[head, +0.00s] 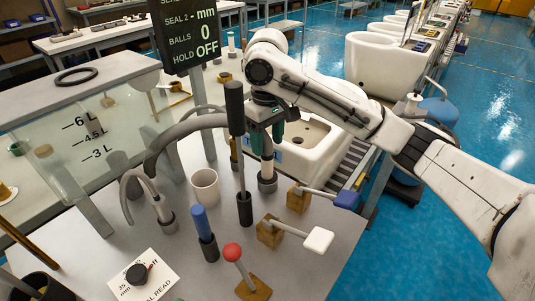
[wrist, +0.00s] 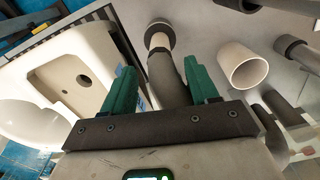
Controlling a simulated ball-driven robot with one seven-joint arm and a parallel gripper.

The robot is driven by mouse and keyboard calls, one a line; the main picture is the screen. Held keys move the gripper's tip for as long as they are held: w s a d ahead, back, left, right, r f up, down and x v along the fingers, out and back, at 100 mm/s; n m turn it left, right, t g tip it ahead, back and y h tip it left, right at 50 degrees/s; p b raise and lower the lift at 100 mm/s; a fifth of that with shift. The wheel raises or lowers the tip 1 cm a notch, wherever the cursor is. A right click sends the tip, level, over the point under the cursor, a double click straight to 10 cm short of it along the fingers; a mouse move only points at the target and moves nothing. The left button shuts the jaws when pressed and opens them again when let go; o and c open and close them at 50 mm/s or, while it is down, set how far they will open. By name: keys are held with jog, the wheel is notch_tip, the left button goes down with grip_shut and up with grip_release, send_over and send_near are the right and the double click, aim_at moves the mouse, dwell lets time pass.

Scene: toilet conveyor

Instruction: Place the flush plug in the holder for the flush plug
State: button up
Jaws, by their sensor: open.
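My gripper (head: 266,137) is open above the grey table, close to the white basin. In the wrist view its two green fingers (wrist: 160,68) stand apart, on either side of a grey hose-like piece (wrist: 167,82). A beige section (wrist: 159,41) leads from this piece down into a dark round socket (wrist: 160,29), which also shows in the head view (head: 267,184). I cannot tell for certain whether these are the flush plug and its holder. Whether the fingers touch the grey piece is not clear.
A black-handled rod (head: 235,108), a white cup (head: 205,188), a blue handle (head: 201,221) and a red-knobbed lever (head: 232,252) stand nearby. The white basin (head: 308,150) is behind my gripper. A white-ended lever (head: 318,239) is on the right table edge.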

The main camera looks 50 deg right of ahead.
jog(key=shift+r, duration=1.7)
